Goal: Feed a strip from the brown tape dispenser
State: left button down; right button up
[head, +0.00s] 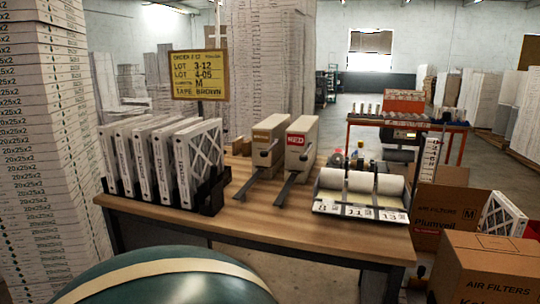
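Two beige tape dispensers stand side by side at the middle of the wooden table. The left one, with a brownish label, appears to be the brown tape dispenser (269,138). The right one is the red tape dispenser (304,143), labelled RED. Each has a dark lever on its side and a dark narrow tongue reaching toward the table's front. I can see no tape strip on either tongue at this size. A yellow sign (199,75) behind the table reads TAPE BROWN, with lots 3-12 and 4-05 and M. Neither of my grippers is in view.
Several white boxed filters (196,160) stand in a black rack at the table's left. A tray with white rolls (360,182) and number cards sits at the right. Cardboard cartons (486,268) stand at the right. The wooden table (240,215) is bare along its front middle.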

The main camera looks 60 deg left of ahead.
aim_at(263, 154)
jog(key=u, duration=2.1)
jog(key=i+j, duration=0.9)
jog(key=i+j+z, duration=0.1)
jog(key=i+z, duration=0.1)
jog(key=z, duration=1.35)
jog(key=i+j, duration=0.25)
